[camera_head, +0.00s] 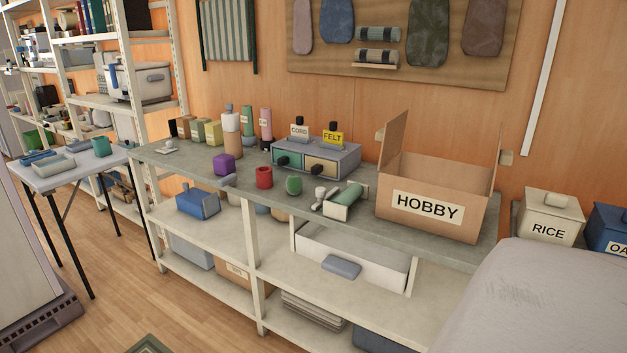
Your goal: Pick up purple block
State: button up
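The purple block (224,164) stands on the grey top of the workbench (345,212), left of the middle and near the front edge. It looks like a small rounded cube, and no gripper is near it. A small grey-blue item (228,180) lies just in front of it at the bench edge. My gripper is not in view.
Behind are a small drawer unit (316,156) and tall bottles (232,134). An open HOBBY box (435,208) stands at the right. Bench top left of the block is mostly clear.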

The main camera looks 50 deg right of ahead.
aim_at(223, 163)
jog(key=z, duration=1.25)
